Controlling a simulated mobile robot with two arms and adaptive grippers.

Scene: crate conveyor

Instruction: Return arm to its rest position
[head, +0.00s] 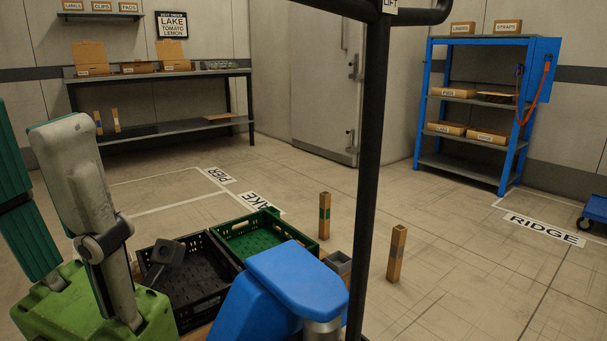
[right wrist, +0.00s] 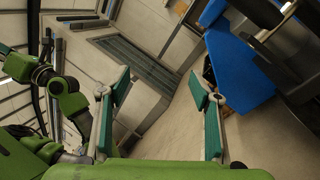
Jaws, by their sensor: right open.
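My left gripper (head: 30,122) stands upright at the left edge of the head view, close to the camera. Its green pads and grey finger are apart with floor showing between them, and nothing is seen between them. The right gripper cannot be made out in the head view. A green arm of mine (right wrist: 68,95) shows at the left of the right wrist view.
A black crate (head: 188,308) and a green crate (head: 226,222) lie below and ahead. Two wooden posts (head: 324,216) (head: 396,254) stand to their right. A dark upright pole (head: 371,150) crosses the view. A blue shelf rack (head: 424,95) and a long bench (head: 160,136) stand farther back; floor between is clear.

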